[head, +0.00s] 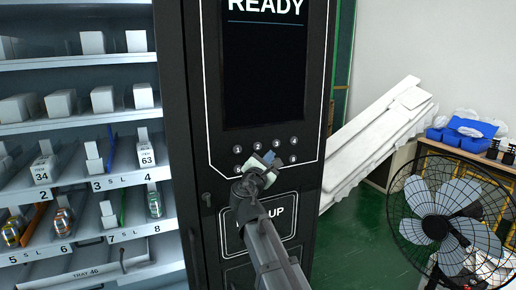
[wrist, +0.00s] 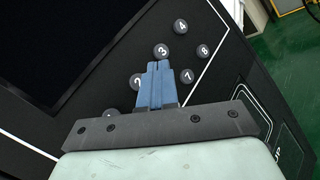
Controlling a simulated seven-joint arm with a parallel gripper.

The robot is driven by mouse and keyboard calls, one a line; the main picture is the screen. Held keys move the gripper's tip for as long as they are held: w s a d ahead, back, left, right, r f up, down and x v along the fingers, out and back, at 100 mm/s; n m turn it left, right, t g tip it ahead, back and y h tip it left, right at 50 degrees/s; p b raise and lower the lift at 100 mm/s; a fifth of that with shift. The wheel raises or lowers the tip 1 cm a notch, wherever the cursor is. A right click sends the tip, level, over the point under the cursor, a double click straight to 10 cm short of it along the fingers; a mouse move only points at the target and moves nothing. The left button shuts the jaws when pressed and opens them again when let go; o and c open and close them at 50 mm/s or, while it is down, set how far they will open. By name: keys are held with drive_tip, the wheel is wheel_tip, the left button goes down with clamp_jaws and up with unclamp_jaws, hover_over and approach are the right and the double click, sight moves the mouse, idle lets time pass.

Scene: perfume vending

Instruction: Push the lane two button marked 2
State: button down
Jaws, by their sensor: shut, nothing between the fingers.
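The button marked 2 (wrist: 137,80) is a round dark button on the black front panel. In the wrist view it sits just left of my gripper's fingers, which partly cover its right edge. In the head view that button (head: 256,147) shows just above my gripper. My gripper (wrist: 158,66) has blue fingers, shut together and empty. Their tips point at the panel between button 2 and the button marked 3 (wrist: 162,51). In the head view my gripper (head: 270,157) is in front of the button rows. I cannot tell whether the tips touch the panel.
Buttons 4 (wrist: 180,27), 7 (wrist: 187,76), 8 (wrist: 203,51) and 1 (wrist: 110,114) surround the fingers. A screen (head: 264,75) reading READY is above. A pick-up flap (head: 285,222) is below. Shelves of boxes (head: 60,103) are left; a fan (head: 440,226) stands right.

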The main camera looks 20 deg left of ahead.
drive_tip(key=shift+w+a, duration=2.1)
idle(0.6)
drive_tip(key=shift+w+a, duration=0.3)
drive_tip(key=shift+w+a, duration=0.25)
drive_tip(key=shift+a, duration=0.05)
idle(0.9)
drive_tip(key=shift+d, duration=0.1)
drive_tip(key=shift+s+d, duration=0.5)
drive_tip(key=shift+s, duration=0.1)
idle(0.4)
drive_tip(key=s+d, duration=0.3)
drive_tip(key=shift+s+d, duration=0.25)
drive_tip(key=shift+d, duration=0.05)
